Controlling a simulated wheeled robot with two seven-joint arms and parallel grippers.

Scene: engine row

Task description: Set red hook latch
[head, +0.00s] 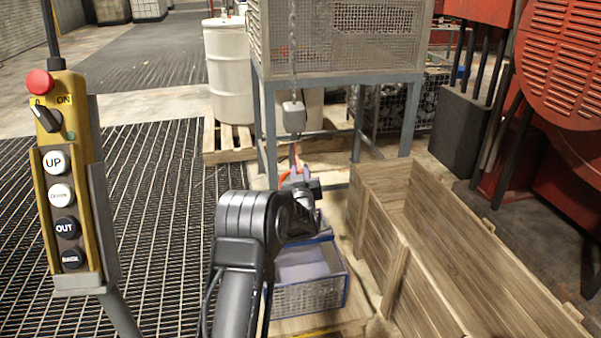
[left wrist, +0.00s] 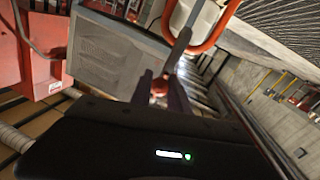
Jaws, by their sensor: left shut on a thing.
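The red hook (head: 283,179) hangs below a grey block (head: 293,117) on a chain in the head view. Its curved orange-red body (left wrist: 214,38) fills the top of the left wrist view, and a thin grey bar (left wrist: 179,48) runs from it down toward my fingers. My left gripper (head: 298,178) is at the hook, over the blue-rimmed crate. In the left wrist view its two dark fingers are shut on a small red piece (left wrist: 159,86) of the hook's latch. My arm and gripper hide part of the hook. My right gripper is not in view.
The blue-rimmed mesh crate (head: 312,298) stands below the hook. A long wooden crate (head: 440,285) is to its right, and a mesh cage on a blue-grey frame (head: 340,78) stands behind. A yellow control pendant (head: 65,180) hangs at the left. Open grating (head: 150,200) lies between.

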